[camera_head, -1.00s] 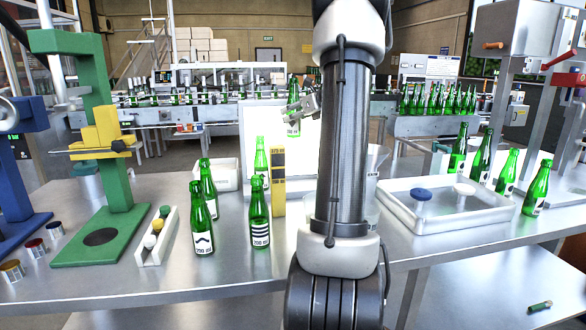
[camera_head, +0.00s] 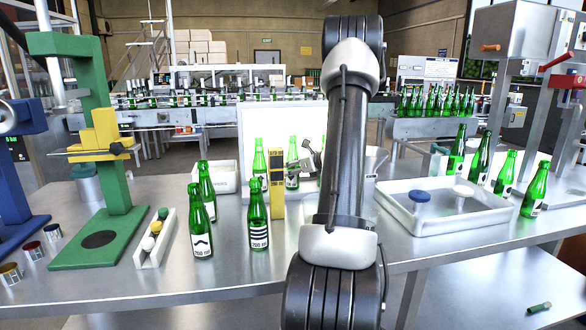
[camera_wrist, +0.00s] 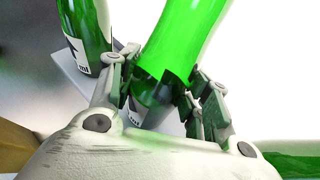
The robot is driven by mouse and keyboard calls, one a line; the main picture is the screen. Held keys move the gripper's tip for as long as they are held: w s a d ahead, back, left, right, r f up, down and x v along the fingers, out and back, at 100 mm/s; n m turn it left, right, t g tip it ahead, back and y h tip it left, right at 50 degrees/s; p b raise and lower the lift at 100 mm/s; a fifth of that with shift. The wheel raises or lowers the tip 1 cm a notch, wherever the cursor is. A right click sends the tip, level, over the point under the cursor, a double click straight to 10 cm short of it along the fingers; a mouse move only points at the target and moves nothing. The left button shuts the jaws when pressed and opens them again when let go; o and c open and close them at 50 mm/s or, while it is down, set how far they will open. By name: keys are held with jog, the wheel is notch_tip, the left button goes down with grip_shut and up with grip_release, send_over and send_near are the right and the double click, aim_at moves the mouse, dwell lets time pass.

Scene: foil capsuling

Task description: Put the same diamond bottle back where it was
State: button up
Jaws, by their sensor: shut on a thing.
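My gripper (camera_head: 306,160) is shut on a green glass bottle (camera_head: 292,152) in front of the white panel, behind the bench's front bottles. The held bottle looks upright; I cannot tell whether its base touches the surface. In the wrist view the gripper (camera_wrist: 163,78) has a finger on either side of the green bottle (camera_wrist: 188,30). Its label is mostly hidden, so its mark cannot be read. Another green bottle (camera_head: 260,158) stands to its left, behind the yellow gauge; a bottle with a dark mark on its label (camera_wrist: 84,25) shows at left in the wrist view.
A chevron-labelled bottle (camera_head: 200,222), a striped bottle (camera_head: 258,215) and a third bottle (camera_head: 207,180) stand in front and left. The yellow gauge (camera_head: 276,185) is close to the held bottle. A white tray (camera_head: 450,222) and several bottles are at right.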

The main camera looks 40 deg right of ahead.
jog(key=o, duration=1.2)
jog(key=shift+f, duration=0.1)
jog(key=shift+o, duration=0.2)
jog(key=shift+r, duration=0.2)
jog(key=v, duration=1.2)
jog(key=shift+s, duration=0.1)
